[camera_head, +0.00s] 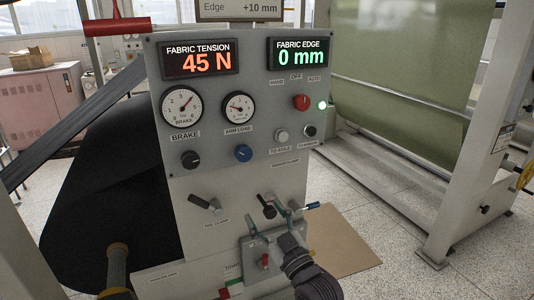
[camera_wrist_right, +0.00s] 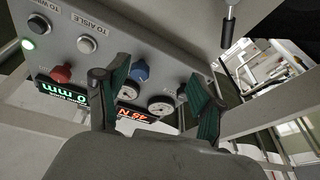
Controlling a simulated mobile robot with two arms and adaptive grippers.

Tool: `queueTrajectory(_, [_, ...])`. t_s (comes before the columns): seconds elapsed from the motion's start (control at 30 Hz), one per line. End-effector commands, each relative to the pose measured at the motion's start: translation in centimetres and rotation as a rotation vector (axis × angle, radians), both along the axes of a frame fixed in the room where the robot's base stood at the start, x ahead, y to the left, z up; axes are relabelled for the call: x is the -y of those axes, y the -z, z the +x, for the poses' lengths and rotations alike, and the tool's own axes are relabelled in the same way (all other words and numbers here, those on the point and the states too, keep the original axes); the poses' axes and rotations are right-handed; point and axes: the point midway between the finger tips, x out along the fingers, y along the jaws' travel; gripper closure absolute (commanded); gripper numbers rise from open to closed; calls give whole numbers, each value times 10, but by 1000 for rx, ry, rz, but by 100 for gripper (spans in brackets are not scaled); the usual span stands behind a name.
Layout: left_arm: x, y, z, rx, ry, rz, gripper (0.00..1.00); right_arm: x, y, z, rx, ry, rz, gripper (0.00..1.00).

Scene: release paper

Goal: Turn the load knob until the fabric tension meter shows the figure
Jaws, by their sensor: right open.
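The fabric tension meter (camera_head: 198,59) at the panel's upper left reads 45 N. A blue knob (camera_head: 243,153), apparently the load knob, sits below the arm load gauge (camera_head: 239,108). In the wrist view the blue knob (camera_wrist_right: 140,72) shows between the fingers, beyond them. My right gripper (camera_head: 264,214) is open and empty, below the blue knob and apart from it in the head view; its two fingers also show in the wrist view (camera_wrist_right: 152,82). My left gripper is not in view.
A black knob (camera_head: 190,159) lies below the brake gauge (camera_head: 181,106). A red knob (camera_head: 301,102) and buttons are at the right. Black-handled levers (camera_head: 205,203) stick out of the lower panel. The fabric edge display (camera_head: 300,54) reads 0 mm. A sign (camera_head: 240,9) above is cut off.

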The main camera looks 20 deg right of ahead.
Motion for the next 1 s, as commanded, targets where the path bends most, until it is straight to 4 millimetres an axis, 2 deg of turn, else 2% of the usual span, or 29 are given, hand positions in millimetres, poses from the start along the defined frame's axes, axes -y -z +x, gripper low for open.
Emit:
queueTrajectory(0.03, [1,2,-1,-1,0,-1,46,-1,-23,-6,51,-3,-3,32])
queueTrajectory(0.1, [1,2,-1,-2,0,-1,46,-1,-43,-12,95,-4,-5,32])
queueTrajectory(0.27, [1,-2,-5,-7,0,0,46,-2,-59,-8,121,-4,-6,32])
queueTrajectory(0.5, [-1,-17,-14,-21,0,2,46,-8,-77,32,120,-6,-4,32])
queueTrajectory(0.8, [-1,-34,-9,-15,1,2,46,-16,-97,88,117,-5,-6,32])
queueTrajectory(1.0, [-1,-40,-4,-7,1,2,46,-19,-103,107,116,-5,-6,32])
